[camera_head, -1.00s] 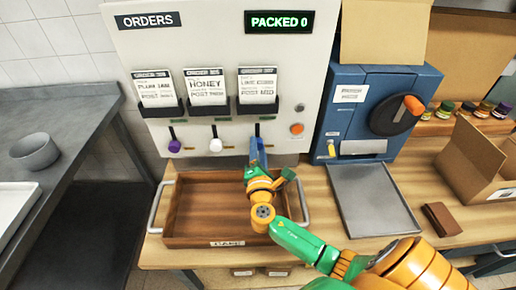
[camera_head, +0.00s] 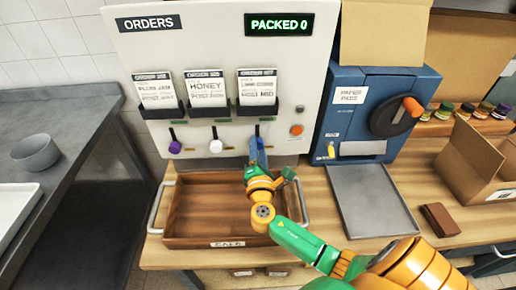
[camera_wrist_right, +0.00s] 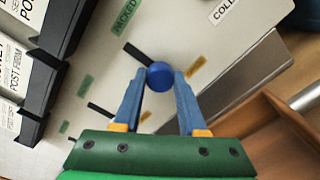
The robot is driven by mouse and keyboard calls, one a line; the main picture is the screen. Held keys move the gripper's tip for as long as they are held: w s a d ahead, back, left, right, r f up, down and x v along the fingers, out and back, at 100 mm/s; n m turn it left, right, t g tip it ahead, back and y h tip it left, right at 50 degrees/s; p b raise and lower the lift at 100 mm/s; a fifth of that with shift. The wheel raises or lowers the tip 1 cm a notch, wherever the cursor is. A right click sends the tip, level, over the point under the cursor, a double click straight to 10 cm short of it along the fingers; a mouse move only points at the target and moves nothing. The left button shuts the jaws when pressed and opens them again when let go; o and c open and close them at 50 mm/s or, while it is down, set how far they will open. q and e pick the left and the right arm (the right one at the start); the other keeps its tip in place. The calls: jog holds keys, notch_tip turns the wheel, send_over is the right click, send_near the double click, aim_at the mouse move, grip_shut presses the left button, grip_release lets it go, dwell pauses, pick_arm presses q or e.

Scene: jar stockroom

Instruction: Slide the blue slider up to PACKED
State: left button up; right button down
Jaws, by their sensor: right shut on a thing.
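The blue slider's round knob (camera_wrist_right: 160,76) sits between the blue fingertips of my right gripper (camera_wrist_right: 159,80) in the right wrist view. The gripper is shut on it. A dark slot (camera_wrist_right: 138,54) runs from the knob up-left toward a green PACKED label (camera_wrist_right: 124,16). The knob is at the slot's other end, beside a yellow label (camera_wrist_right: 196,66). In the head view my right gripper (camera_head: 258,143) reaches the panel below the rightmost order card (camera_head: 257,88) and hides the knob. The display (camera_head: 278,24) reads PACKED 0. My left gripper is not in view.
A purple slider (camera_head: 175,147) and a white slider (camera_head: 215,146) stand to the left on the panel. A wooden tray (camera_head: 190,243) lies below my right gripper. A blue machine (camera_head: 350,80) with an orange-handled crank stands to the right.

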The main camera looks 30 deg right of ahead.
notch_tip(320, 180, up, 5)
jog(key=p, duration=0.4)
jog(key=shift+r, duration=0.15)
jog(key=shift+c, duration=2.2)
grip_release()
jog(key=shift+w+b, duration=0.1)
jog(key=shift+b, duration=0.2)
jog(key=shift+f, duration=0.2)
jog(key=shift+s+a+f, duration=0.1)
jog(key=shift+s+a, duration=0.1)
jog(key=shift+s, duration=0.15)
jog(key=b, duration=0.1)
send_near(257, 127)
jog(key=shift+s+a, duration=0.25)
jog(key=shift+s, duration=0.05)
